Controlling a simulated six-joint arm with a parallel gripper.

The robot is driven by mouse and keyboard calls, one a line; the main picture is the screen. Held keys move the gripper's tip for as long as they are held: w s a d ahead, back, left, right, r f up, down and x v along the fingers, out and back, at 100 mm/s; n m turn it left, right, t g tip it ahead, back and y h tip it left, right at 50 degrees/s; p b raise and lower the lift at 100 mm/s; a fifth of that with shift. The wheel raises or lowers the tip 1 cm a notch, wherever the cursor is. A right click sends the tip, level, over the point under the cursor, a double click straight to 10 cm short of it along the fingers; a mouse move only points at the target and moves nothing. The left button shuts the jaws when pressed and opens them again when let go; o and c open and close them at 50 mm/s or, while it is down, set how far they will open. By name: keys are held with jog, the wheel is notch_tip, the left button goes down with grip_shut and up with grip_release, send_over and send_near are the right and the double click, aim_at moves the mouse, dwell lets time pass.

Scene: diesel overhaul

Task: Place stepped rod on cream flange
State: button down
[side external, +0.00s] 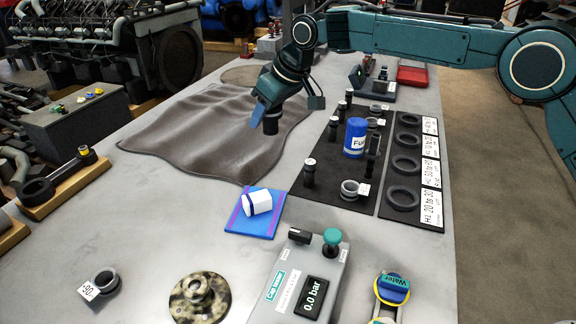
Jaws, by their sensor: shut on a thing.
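My gripper (267,100) is above the grey cloth, left of the black mat. It is shut on a short dark cylindrical piece (271,124), which hangs below the blue fingers. This looks like the stepped rod, but its steps are not clear at this size and its upper part is hidden by the fingers. The cream flange (200,297), mottled with black and with a raised round hub, lies on the grey table at the front. My gripper is well behind it and apart from it.
A black mat (340,190) holds dark upright pieces, rings and a blue can (355,137). A blue pad (255,220) with a white block and a grey pressure box (300,285) stand nearer the flange. A tagged ring (105,282) lies left. Table between cloth and flange is clear.

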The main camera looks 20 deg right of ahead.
jog(key=s+a+f+n+g+y, duration=0.2)
jog(key=s+a+n, duration=0.5)
jog(key=s+a, duration=0.6)
jog(key=n+g, duration=0.3)
jog(key=n, duration=0.2)
send_over(190, 287)
jog(key=f, duration=0.2)
jog(key=shift+f+y, duration=0.4)
jog(key=shift+f, duration=1.55)
jog(key=shift+f, duration=0.15)
jog(key=shift+f, duration=1.85)
jog(key=shift+f, duration=0.15)
jog(key=c, duration=0.7)
grip_release()
jog(key=shift+f, duration=0.1)
